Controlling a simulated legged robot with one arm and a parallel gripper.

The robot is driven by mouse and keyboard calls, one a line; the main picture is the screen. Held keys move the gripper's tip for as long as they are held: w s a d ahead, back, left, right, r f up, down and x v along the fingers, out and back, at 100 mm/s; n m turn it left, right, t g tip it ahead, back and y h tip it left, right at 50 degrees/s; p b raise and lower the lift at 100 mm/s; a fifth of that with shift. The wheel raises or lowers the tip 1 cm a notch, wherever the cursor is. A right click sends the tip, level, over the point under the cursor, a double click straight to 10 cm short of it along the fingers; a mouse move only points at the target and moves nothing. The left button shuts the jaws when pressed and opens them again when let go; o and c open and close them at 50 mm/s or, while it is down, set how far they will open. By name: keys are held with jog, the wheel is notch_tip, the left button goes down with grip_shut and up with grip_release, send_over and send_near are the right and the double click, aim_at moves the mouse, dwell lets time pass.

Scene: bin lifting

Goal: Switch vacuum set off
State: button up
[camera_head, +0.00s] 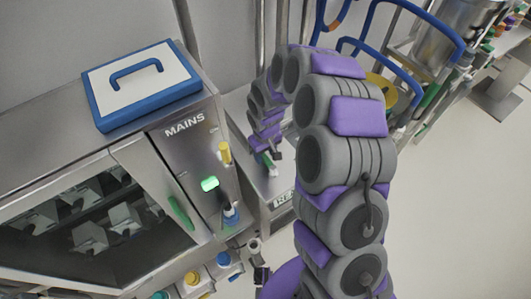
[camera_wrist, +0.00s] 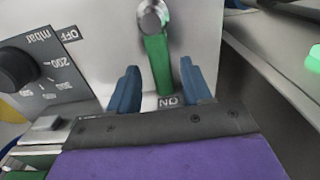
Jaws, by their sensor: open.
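In the wrist view a green lever (camera_wrist: 161,66) hangs from a round metal pivot (camera_wrist: 150,18) on a pale panel. Its free end points at the upside-down ON label (camera_wrist: 168,102). The OFF label (camera_wrist: 70,36) is at the upper left. My gripper (camera_wrist: 158,74) is open, with one blue finger on each side of the lever's lower part and gaps between them. In the head view my gripper (camera_head: 270,150) is low beside the steel cabinet, small and partly hidden by my arm; the lever cannot be made out clearly there.
A black dial (camera_wrist: 18,68) marked mbar is left of the lever. A cabinet marked MAINS (camera_head: 185,124) has a lit green switch (camera_head: 210,184) and a yellow knob (camera_head: 225,152). A blue-edged lid (camera_head: 143,84) lies on top. Floor at right (camera_head: 450,190) is clear.

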jog(key=shift+a, duration=0.45)
jog(key=shift+c, duration=1.9)
jog(key=shift+d, duration=0.35)
jog(key=shift+c, duration=1.4)
jog(key=shift+d, duration=0.1)
jog(key=shift+c, duration=0.8)
grip_shut()
